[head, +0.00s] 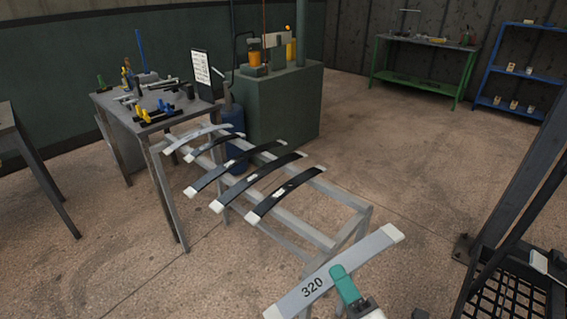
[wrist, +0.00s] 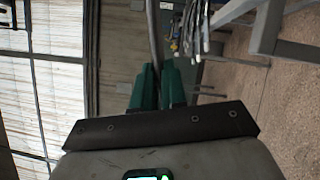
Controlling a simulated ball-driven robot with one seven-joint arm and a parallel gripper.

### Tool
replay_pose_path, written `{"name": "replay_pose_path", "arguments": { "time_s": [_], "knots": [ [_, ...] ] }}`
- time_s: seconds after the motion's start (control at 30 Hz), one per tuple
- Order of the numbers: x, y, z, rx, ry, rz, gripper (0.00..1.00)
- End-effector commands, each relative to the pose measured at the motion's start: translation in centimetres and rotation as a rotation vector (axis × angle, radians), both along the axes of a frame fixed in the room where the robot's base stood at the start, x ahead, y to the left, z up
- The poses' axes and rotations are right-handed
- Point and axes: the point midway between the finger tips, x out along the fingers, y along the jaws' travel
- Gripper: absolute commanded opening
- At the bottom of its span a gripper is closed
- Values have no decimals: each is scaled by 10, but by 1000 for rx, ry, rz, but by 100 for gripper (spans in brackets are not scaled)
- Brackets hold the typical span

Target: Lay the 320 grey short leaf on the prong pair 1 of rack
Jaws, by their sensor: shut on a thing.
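The grey leaf marked 320 (head: 372,254) is a slightly curved strip with pale end caps, at the lower middle right of the head view. My gripper (head: 343,278), with teal fingers, is shut on it near its middle and holds it in front of the grey stand's near end. In the wrist view the teal fingers (wrist: 158,85) are close together, with a thin dark strip between them, probably the leaf edge-on. A black frame (head: 497,253) with a mesh stands at the right edge, partly cut off. I cannot make out which prongs are pair 1.
Several dark leaves (head: 287,194) and a light grey one (head: 196,141) lie across the grey stand (head: 350,229). A tool table (head: 203,106) and a green cabinet (head: 292,105) stand behind. Open floor (head: 415,150) lies between the stand and the black frame.

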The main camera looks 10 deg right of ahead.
Motion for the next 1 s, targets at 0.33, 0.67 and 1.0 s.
{"name": "replay_pose_path", "arguments": {
  "time_s": [0.33,0.67,1.0],
  "knots": [
    [3,2,-30,3,-2,33,0],
    [1,-2,-97,4,-3,7,0],
    [-10,-12,-163,4,-3,-114,0]
  ]
}}
